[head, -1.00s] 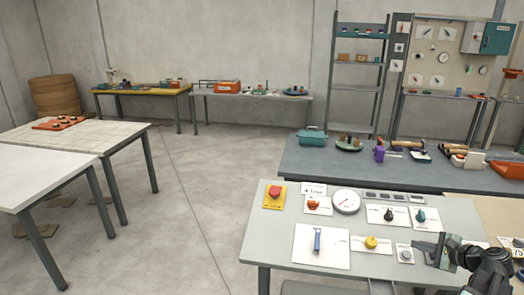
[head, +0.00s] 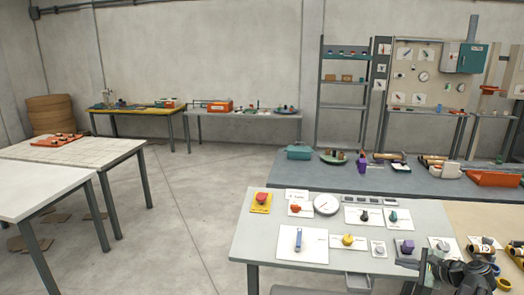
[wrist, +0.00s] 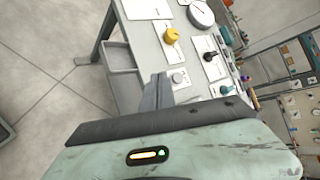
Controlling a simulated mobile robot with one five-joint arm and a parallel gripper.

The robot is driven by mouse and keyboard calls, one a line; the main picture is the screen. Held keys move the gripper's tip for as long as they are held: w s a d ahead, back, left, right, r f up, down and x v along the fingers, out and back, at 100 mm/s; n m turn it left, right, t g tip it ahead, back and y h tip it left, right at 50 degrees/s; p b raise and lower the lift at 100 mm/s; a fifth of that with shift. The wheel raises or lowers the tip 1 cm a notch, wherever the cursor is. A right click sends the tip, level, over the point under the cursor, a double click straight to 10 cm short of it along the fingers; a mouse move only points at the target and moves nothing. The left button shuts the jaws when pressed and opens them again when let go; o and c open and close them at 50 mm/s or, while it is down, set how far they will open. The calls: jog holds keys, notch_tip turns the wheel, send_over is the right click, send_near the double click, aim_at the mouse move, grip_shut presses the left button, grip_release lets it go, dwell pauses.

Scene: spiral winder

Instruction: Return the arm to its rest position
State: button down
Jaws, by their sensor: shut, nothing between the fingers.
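My gripper (head: 422,266) is at the lower right of the head view, over the front right part of the grey control table (head: 262,240). Its fingers are closed with nothing between them. In the wrist view the closed fingers (wrist: 156,93) point up the picture beside a grey round button (wrist: 178,77) on a white plate. In the head view that grey button (head: 379,249) is left of my gripper, apart from it. My dark arm fills the lower right corner and hides part of the table there.
The table holds a red button (head: 261,198), a blue lever (head: 298,239), a round gauge (head: 327,204), a yellow knob (head: 348,240) and a purple knob (head: 407,246). A blue-grey bench (head: 300,172) stands behind. Open floor (head: 185,225) lies to the left.

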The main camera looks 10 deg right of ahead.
jog(key=w+a+f+n+g+y, duration=0.15)
jog(key=w+a, duration=0.25)
jog(key=a, duration=0.7)
jog(key=w+a+f+n+g+y, duration=0.1)
jog(key=w+a+n+g, duration=0.2)
jog(key=a, duration=0.7)
jog(key=w+a+f+n+y, duration=0.1)
jog(key=w+a+n, duration=0.3)
jog(key=a, duration=0.7)
jog(key=s+a+f+n+g+h, duration=0.1)
jog(key=s+a+f+n+g, duration=0.25)
jog(key=a, duration=0.55)
jog(key=s+a+f+n+g+h, duration=0.1)
jog(key=s+a+f+n+g, duration=0.2)
jog(key=a, duration=0.6)
jog(key=s+d+f+n+h, duration=0.1)
jog(key=s+d+n+h, duration=0.2)
jog(key=d+n, duration=0.3)
jog(key=shift+s+f+g+h, duration=0.3)
jog(key=shift+f+h, duration=0.1)
jog(key=shift+h, duration=0.45)
